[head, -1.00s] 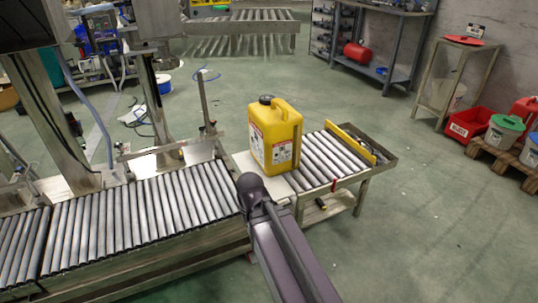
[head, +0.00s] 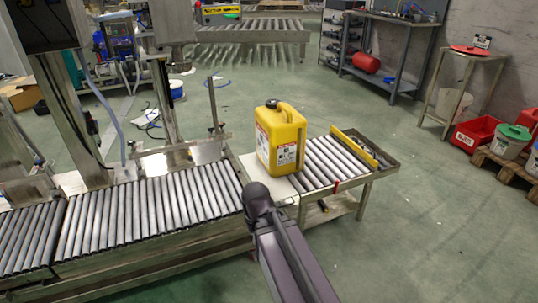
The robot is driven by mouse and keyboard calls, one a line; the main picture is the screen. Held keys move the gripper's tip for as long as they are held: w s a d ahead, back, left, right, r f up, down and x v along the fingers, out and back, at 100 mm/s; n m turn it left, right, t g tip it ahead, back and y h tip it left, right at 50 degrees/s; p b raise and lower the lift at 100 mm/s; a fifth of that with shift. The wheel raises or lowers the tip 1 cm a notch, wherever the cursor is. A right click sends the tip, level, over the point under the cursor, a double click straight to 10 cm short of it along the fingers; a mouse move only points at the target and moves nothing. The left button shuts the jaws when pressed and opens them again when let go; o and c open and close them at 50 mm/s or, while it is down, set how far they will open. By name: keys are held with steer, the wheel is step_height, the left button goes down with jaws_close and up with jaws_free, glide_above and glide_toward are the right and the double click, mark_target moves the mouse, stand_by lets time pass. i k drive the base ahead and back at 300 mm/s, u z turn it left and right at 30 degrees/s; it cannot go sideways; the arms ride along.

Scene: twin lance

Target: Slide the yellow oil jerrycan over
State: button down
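The yellow oil jerrycan (head: 281,139) stands upright in the head view, with a dark cap and white labels. It rests on the pale plate (head: 266,182) between the long roller conveyor (head: 140,216) and the short roller table (head: 322,161). My dark arm comes up from the bottom edge, and its rounded near part shows in front of the plate, nearer the camera than the jerrycan. My gripper's fingers do not show, so whether anything touches the jerrycan cannot be seen.
A yellow stop bar (head: 354,146) crosses the far part of the short roller table. Metal posts and a frame stand behind the long conveyor at left. Red bins (head: 475,133) and a workbench (head: 392,50) are at right. The green floor at right is open.

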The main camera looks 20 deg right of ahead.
mark_target(281, 130)
steer(key=u, duration=0.1)
steer(key=i, duration=0.95)
steer(key=z, duration=0.05)
